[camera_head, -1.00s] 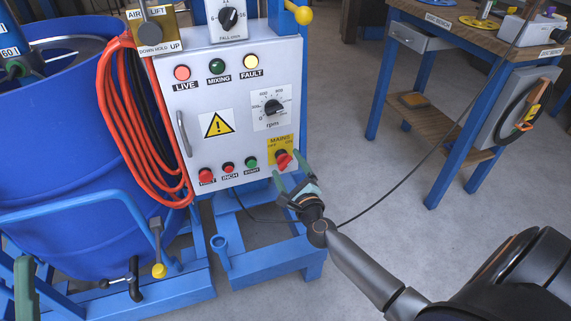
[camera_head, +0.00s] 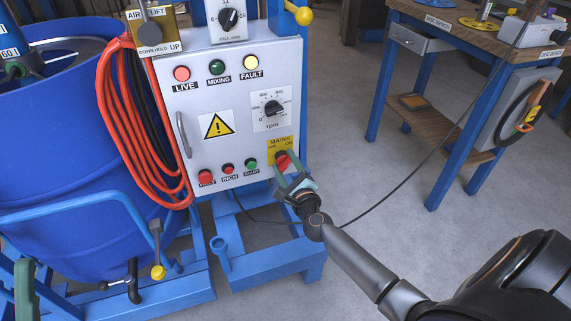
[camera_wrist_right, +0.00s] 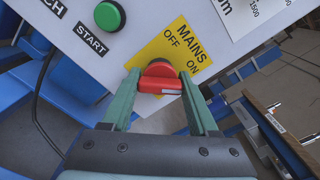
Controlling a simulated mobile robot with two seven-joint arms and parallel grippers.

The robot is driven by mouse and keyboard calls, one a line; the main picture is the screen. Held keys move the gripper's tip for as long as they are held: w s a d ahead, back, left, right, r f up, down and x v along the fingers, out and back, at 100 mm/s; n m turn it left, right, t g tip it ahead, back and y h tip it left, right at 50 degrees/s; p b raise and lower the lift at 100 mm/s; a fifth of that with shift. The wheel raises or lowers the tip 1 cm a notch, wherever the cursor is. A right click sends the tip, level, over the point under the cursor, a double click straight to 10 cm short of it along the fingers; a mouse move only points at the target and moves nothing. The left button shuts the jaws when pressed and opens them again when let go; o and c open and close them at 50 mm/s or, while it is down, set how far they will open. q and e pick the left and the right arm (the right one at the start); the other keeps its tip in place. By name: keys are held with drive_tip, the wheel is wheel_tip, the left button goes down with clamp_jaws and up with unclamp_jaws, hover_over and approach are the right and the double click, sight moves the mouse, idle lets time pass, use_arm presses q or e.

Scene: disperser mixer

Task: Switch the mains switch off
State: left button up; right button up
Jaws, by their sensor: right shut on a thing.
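The mains switch (camera_head: 283,158) is a red rotary knob on a yellow plate marked MAINS, OFF and ON, at the lower right of the grey control panel. In the right wrist view the red knob (camera_wrist_right: 160,84) shows between the fingers, its bar lying across from one finger to the other. My right gripper (camera_head: 285,175) is shut on the knob, its green fingers on either side, partly hiding it in the head view. I cannot tell exactly which mark the knob points to. A green finger-like part at the lower left edge looks like my left gripper (camera_head: 25,290); its opening is not visible.
The green START button (camera_wrist_right: 110,15) is close beside the switch, with the red INCH button (camera_head: 228,168) further left. Orange hose (camera_head: 135,130) hangs at the panel's left. A blue-legged bench (camera_head: 450,60) stands at right. Floor between is clear, crossed by a thin cable.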

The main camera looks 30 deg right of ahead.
drive_tip(key=c, duration=0.5)
drive_tip(key=shift+c, duration=0.2)
